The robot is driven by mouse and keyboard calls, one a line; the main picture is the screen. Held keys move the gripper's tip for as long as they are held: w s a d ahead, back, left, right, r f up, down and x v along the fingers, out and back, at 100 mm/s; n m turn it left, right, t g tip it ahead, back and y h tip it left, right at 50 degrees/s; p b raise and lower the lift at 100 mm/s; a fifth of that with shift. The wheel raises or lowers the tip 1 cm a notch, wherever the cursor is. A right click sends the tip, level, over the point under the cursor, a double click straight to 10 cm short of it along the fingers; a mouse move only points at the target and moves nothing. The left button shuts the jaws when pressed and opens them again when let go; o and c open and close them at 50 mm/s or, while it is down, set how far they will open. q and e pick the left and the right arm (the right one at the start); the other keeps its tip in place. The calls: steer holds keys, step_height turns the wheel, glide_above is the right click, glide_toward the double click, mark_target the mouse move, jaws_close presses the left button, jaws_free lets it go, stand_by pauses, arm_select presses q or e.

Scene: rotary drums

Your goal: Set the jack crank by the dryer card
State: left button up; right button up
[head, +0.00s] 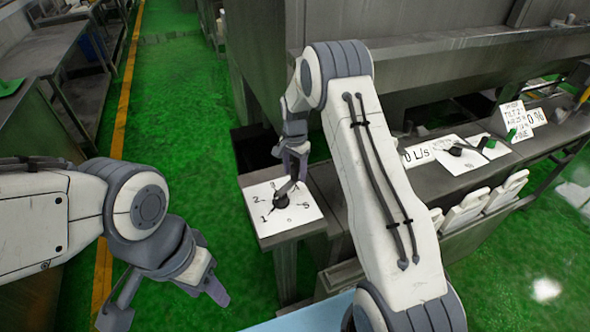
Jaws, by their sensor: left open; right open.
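The jack crank (281,202) is a dark hub on a white dial plate with numbers around it, on a grey stand left of the machine. Its short arm seems to point up and right, close under my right gripper. My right gripper (289,172) is open, pointing down just above the crank; I cannot tell whether it touches. A white card (516,117) with handwritten lines stands at the far right; "TILT 2" seems readable, the rest is too small. My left gripper (165,306) is open and empty over the green floor at the lower left.
A panel on the right holds a black knob (456,151) on a white dial, a green knob (490,142), a "0 L/s" sign (418,155) and a "0 %" sign (537,117). White levers (464,210) line its front. Green floor (185,120) is free at left.

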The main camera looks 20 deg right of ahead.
jaws_close()
stand_by(1.3)
